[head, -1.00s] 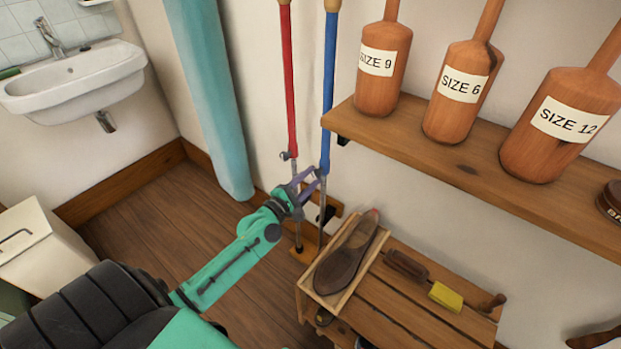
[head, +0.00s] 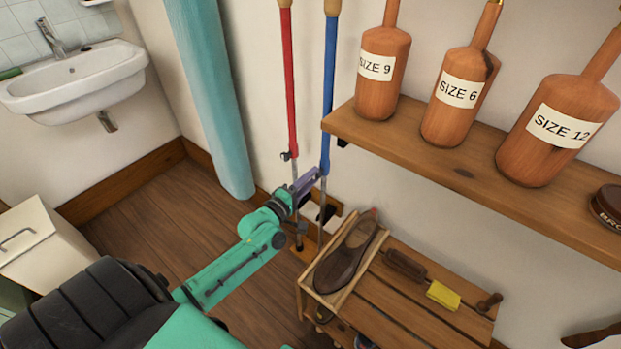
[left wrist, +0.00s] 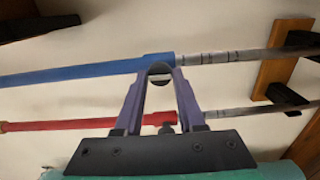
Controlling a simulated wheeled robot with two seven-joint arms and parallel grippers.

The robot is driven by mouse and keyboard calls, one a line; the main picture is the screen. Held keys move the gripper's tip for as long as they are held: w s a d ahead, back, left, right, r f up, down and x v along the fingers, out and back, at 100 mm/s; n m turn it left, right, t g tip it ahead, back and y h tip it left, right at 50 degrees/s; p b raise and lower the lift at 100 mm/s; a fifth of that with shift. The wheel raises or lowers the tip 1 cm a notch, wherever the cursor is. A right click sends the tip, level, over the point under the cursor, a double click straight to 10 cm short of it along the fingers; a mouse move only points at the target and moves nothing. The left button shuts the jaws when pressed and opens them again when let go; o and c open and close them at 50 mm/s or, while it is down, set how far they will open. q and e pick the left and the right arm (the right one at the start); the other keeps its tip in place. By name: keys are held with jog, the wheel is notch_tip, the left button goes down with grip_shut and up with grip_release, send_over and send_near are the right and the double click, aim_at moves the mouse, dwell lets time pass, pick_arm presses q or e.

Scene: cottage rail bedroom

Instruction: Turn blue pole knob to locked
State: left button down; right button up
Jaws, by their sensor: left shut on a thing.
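The blue pole (head: 329,95) stands upright against the wall, with a thin metal shaft below its blue sleeve. My left gripper (head: 314,180) is at the lower end of that sleeve and covers the knob in the head view. In the left wrist view the blue pole (left wrist: 85,71) runs across the picture. There the purple fingers of my left gripper (left wrist: 160,78) are shut on the blue pole knob (left wrist: 160,69), a small round end between the tips. The knob's lock marking cannot be read. My right gripper is not in view.
The red pole (head: 289,85), with its own small knob (head: 287,156), stands close left of the blue one. A wooden shelf (head: 465,172) with several bottle-shaped wooden forms juts out at the right. A slatted bench (head: 400,310) holds a brown shoe (head: 345,255).

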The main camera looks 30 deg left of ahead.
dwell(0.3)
pick_arm(q)
jog(key=c, duration=0.6)
grip_release()
jog(key=shift+o, duration=0.4)
jog(key=s+a+p, duration=0.1)
jog(key=s+a, duration=0.1)
jog(key=s, duration=1.2)
jog(key=shift+s, duration=0.2)
